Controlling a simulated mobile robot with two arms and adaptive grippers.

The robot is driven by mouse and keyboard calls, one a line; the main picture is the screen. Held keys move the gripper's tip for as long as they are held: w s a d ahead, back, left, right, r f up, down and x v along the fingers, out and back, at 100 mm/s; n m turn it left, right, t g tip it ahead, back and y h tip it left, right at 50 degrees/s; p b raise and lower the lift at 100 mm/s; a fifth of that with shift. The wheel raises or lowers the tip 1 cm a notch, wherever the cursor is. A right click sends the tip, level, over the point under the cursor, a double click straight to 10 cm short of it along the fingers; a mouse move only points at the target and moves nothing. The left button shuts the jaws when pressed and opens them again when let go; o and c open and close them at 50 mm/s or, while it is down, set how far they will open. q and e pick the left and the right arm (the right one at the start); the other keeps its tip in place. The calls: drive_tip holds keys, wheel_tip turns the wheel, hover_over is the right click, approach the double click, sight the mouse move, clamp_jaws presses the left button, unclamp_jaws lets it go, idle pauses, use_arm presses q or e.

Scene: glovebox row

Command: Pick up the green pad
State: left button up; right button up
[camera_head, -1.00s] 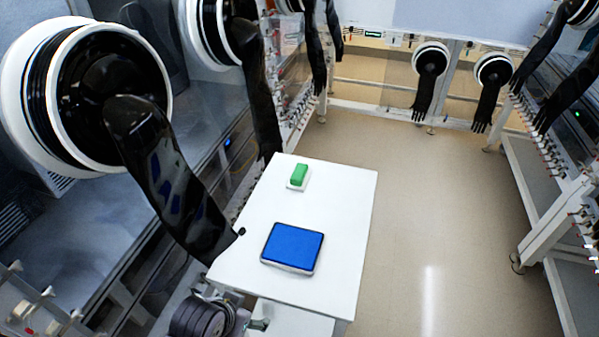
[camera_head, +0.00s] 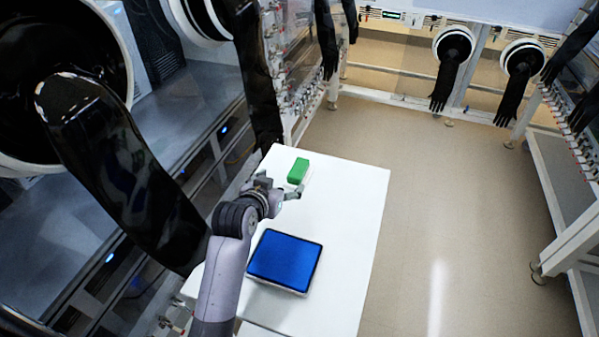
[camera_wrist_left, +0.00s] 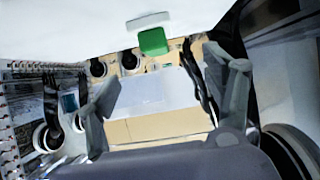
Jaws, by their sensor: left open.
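The green pad (camera_head: 298,170) is a small block near the far end of the white table (camera_head: 350,230). It also shows in the left wrist view (camera_wrist_left: 153,41), near the top middle, against a small white base (camera_wrist_left: 147,20). My left gripper (camera_head: 279,186) is open and empty, just on the near side of the green pad and apart from it. In the left wrist view its two fingers (camera_wrist_left: 162,86) stand wide apart, with the pad beyond them. My right gripper is not in view.
A blue pad (camera_head: 285,258) in a pale tray lies on the table, right of my left arm. Black glovebox gloves (camera_head: 125,175) hang along the left side, close to the table and my arm. The floor (camera_head: 440,210) right of the table is clear.

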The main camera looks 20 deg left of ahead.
sight(296, 172)
use_arm(q)
drive_tip(key=x, duration=0.3)
drive_tip(key=shift+w+f, duration=0.15)
drive_tip(key=shift+w, duration=0.15)
drive_tip(key=x, duration=0.3)
drive_tip(key=shift+w+f, duration=0.25)
drive_tip(key=shift+w, duration=0.15)
drive_tip(key=shift+w+d, duration=0.1)
drive_tip(key=shift+w, duration=0.05)
drive_tip(key=x, duration=0.2)
drive_tip(key=p+x, duration=0.1)
drive_tip(key=x, duration=0.1)
drive_tip(key=shift+w+d+r, duration=0.1)
drive_tip(key=shift+w+d, duration=0.1)
drive_tip(key=shift+d, duration=0.15)
drive_tip(key=shift+w, duration=0.3)
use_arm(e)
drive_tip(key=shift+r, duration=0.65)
use_arm(q)
drive_tip(key=shift+c, duration=0.5)
drive_tip(key=c, duration=1.1)
